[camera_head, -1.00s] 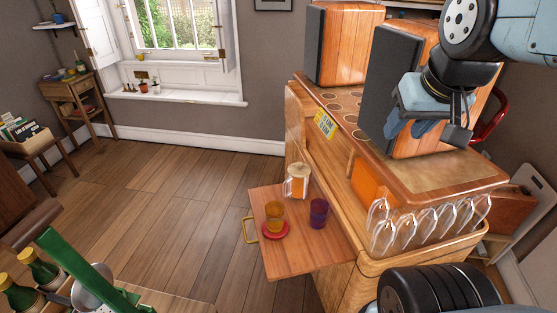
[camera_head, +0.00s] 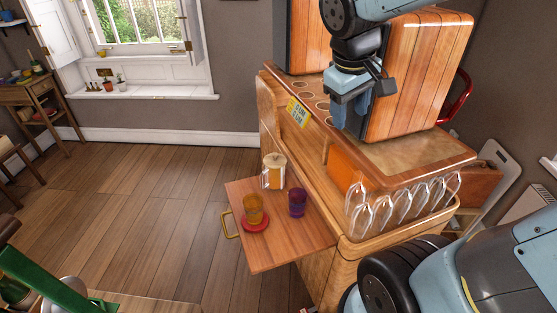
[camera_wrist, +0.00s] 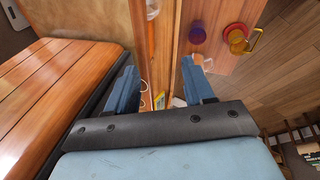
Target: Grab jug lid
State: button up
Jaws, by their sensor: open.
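The jug (camera_head: 272,178) is clear with orange contents and stands upright at the back of a pull-out wooden shelf. Its pale lid (camera_head: 274,159) sits on top. My gripper (camera_head: 352,122) is open and empty, pointing down beside the near speaker, higher than the jug and to its right. In the wrist view my gripper (camera_wrist: 162,82) shows two blue fingers spread apart. There, the jug seems partly hidden behind the right finger, and I cannot make out the lid clearly.
The shelf (camera_head: 285,250) also holds an amber cup (camera_head: 252,208) on a red saucer (camera_head: 256,225) and a purple cup (camera_head: 297,203). A large wooden speaker (camera_head: 420,75) stands close to my gripper. Several hanging glasses (camera_head: 400,210) line the cabinet's front. Floor left of the shelf is clear.

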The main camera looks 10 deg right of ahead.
jog(key=w+a+f+n+g+h, duration=0.1)
jog(key=w+a+f+n+h, duration=0.3)
jog(key=w, duration=0.3)
jog(key=n+t+h, duration=0.5)
jog(key=n+t, duration=0.1)
jog(key=n, duration=1)
send_near(273, 155)
jog(key=shift+x, duration=4.2)
jog(key=shift+c, duration=0.3)
grip_shut()
